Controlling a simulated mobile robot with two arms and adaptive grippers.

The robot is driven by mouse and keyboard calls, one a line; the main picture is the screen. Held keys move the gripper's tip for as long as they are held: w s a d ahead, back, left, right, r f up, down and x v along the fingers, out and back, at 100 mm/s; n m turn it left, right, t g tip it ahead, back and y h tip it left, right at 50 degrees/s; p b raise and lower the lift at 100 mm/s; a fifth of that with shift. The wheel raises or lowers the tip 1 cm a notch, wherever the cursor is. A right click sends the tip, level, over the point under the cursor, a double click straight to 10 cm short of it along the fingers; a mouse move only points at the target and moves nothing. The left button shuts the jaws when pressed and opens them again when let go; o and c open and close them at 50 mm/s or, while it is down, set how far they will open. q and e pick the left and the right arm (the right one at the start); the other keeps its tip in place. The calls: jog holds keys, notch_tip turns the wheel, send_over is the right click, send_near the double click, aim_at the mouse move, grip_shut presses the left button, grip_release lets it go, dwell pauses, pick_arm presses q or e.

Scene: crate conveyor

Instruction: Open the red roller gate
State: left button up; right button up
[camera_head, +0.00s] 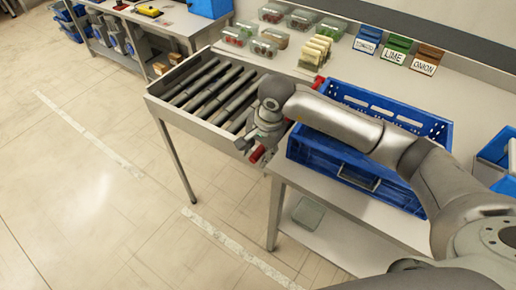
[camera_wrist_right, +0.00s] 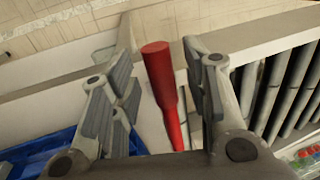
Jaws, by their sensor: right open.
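The red roller gate (camera_head: 318,83) lies across the right end of the roller conveyor, mostly hidden behind my right arm. Its red end also shows beside the gripper, near the conveyor's front edge. In the right wrist view, a red bar with a thicker rounded end (camera_wrist_right: 165,95) stands between the two fingers. My right gripper (camera_head: 262,143) is at this front end, pointing down. Its fingers (camera_wrist_right: 160,62) are apart on either side of the red bar, with gaps visible. My left gripper is in neither view.
The roller conveyor (camera_head: 160,97) has bare rollers. A blue crate (camera_head: 335,160) stands right of the gate, under my forearm. Food packs (camera_head: 263,47) and the TOMATO, LIME and ONION signs (camera_head: 396,50) stand behind. Floor in front is clear.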

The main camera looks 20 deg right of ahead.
jog(key=shift+f, duration=0.1)
grip_shut()
dwell(0.3)
